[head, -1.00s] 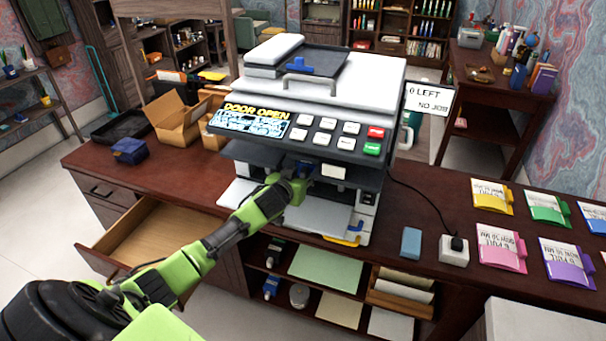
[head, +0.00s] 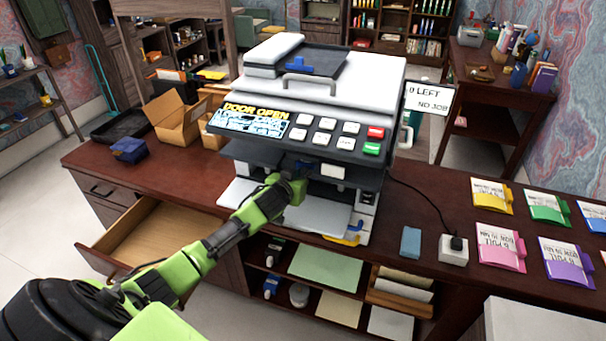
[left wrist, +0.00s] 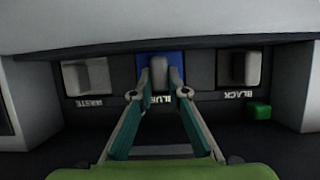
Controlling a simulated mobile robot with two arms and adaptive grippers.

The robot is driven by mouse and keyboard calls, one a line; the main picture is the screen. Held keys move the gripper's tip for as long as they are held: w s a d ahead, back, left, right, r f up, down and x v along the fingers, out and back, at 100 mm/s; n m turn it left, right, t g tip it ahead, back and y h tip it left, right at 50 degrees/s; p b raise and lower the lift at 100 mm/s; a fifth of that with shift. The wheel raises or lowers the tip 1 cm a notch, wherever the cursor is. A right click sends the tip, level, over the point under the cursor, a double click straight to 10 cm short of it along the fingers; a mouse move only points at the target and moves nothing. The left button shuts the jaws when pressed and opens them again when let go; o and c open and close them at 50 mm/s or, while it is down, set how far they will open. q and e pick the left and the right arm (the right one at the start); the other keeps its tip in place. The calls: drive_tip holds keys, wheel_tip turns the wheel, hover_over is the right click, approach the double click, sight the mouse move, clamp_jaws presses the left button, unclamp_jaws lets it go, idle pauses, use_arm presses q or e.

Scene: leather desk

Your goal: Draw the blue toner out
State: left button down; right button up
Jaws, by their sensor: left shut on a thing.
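The printer (head: 318,95) stands on the desk with its front open, and its panel reads DOOR OPEN. In the left wrist view the blue toner (left wrist: 146,66) sits in its slot between the waste unit (left wrist: 88,76) and the black toner (left wrist: 239,68). My left gripper (left wrist: 160,85) is shut on the grey tab of the blue toner, above the BLUE label. In the head view my left gripper (head: 292,188) reaches into the printer's open front, and the blue toner is hidden there. My right gripper is not in view.
An open drawer (head: 150,240) juts out left of the printer. A cardboard box (head: 177,118) and dark tray (head: 122,126) lie on the left of the desk. Several coloured packets (head: 500,248) lie at the right. The printer's lowered front flap (head: 318,215) lies below my gripper.

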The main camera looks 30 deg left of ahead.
use_arm(q)
drive_tip(key=shift+s+d+f, duration=0.1)
drive_tip(key=shift+s+d, duration=0.05)
drive_tip(key=shift+s, duration=0.35)
drive_tip(key=shift+s+d+p, duration=0.15)
drive_tip(key=shift+s+p, duration=0.2)
drive_tip(key=shift+s, duration=0.25)
drive_tip(key=shift+s+d+p, duration=0.15)
drive_tip(key=shift+s+p, duration=0.2)
drive_tip(key=shift+s, duration=0.2)
drive_tip(key=shift+s+d+p, duration=0.15)
drive_tip(key=shift+s+p, duration=0.3)
drive_tip(key=shift+s, duration=0.45)
drive_tip(key=shift+s+d+p, duration=0.25)
drive_tip(key=shift+s+p, duration=0.15)
drive_tip(key=shift+s, duration=0.6)
drive_tip(key=shift+s+d+p, duration=0.2)
drive_tip(key=shift+s+p, duration=0.25)
drive_tip(key=shift+s, duration=0.5)
drive_tip(key=shift+s+d+p, duration=0.25)
drive_tip(key=shift+s+p, duration=0.15)
drive_tip(key=shift+s, duration=0.6)
drive_tip(key=s+d+p, duration=0.1)
drive_tip(key=s+d, duration=0.1)
drive_tip(key=s, duration=0.7)
drive_tip(key=s+d+p, duration=0.2)
drive_tip(key=s, duration=0.7)
drive_tip(key=shift+s+d+r, duration=0.2)
drive_tip(key=shift+s+d, duration=0.1)
drive_tip(key=shift+s, duration=0.1)
